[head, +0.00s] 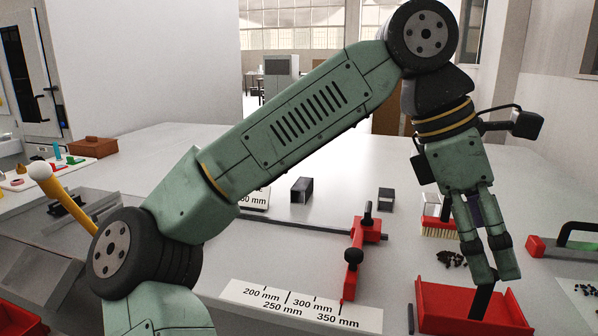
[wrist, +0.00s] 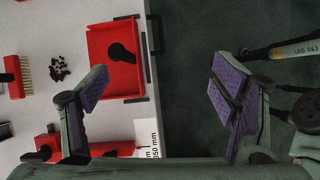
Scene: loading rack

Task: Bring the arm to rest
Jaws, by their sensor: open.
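My arm arches across the head view, its elbow joint high at upper right and its forearm hanging down. My gripper (head: 495,270) points down at the right, in front of the red dustpan (head: 436,308) in that view. In the wrist view my gripper (wrist: 163,88) has its two purple-padded fingers wide apart with nothing between them. The red dustpan (wrist: 100,72) lies on the bench there, left of the gap and near the left finger, with a dark handle. The height between fingers and bench is hard to tell.
A red brush (head: 440,229) and dark crumbs (head: 452,258) lie by the dustpan. A red clamp stop (head: 354,258) stands beside a white scale strip (head: 305,308). Metal blocks (head: 302,190) sit behind.

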